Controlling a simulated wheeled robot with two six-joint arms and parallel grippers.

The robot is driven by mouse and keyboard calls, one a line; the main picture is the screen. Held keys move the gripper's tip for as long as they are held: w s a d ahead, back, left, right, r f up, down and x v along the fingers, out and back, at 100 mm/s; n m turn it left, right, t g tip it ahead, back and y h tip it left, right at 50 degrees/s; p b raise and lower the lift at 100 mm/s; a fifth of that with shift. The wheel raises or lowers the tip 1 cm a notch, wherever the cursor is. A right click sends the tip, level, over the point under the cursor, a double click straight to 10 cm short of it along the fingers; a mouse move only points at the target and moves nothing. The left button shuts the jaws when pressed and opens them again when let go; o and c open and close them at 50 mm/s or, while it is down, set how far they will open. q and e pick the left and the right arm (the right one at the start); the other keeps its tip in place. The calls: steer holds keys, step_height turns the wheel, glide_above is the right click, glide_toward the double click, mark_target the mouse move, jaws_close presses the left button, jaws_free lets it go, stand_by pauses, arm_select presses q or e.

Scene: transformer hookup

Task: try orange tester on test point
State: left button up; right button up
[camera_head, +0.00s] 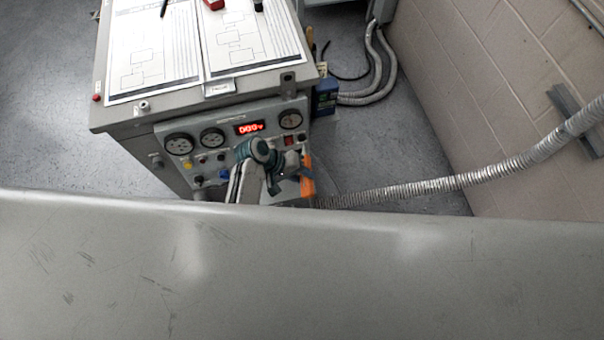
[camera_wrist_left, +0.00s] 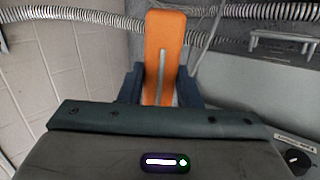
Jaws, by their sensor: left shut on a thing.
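The orange tester (camera_wrist_left: 164,45) stands out between the two fingers of my left gripper (camera_wrist_left: 160,88) in the left wrist view, and the gripper is shut on it. In the head view the orange tester (camera_head: 307,177) shows beside my left gripper (camera_head: 296,172), at the right edge of the panel front. The panel (camera_head: 225,150) carries gauges, a red display and several knobs. I cannot pick out the test point; my left arm covers part of the lower panel. Whether the tester touches the panel cannot be told. My right gripper is not in view.
A grey cabinet top (camera_head: 120,98) holds printed sheets (camera_head: 205,45), a red item (camera_head: 214,4) and pens. A blue box (camera_head: 325,97) is at the cabinet's right side. A ribbed conduit (camera_head: 440,185) runs to the block wall (camera_head: 500,90). Grey floor lies left.

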arm_select(q)
steer(key=shift+w+a, duration=0.15)
steer(key=shift+w, duration=0.4)
stand_by(0.4)
stand_by(1.7)
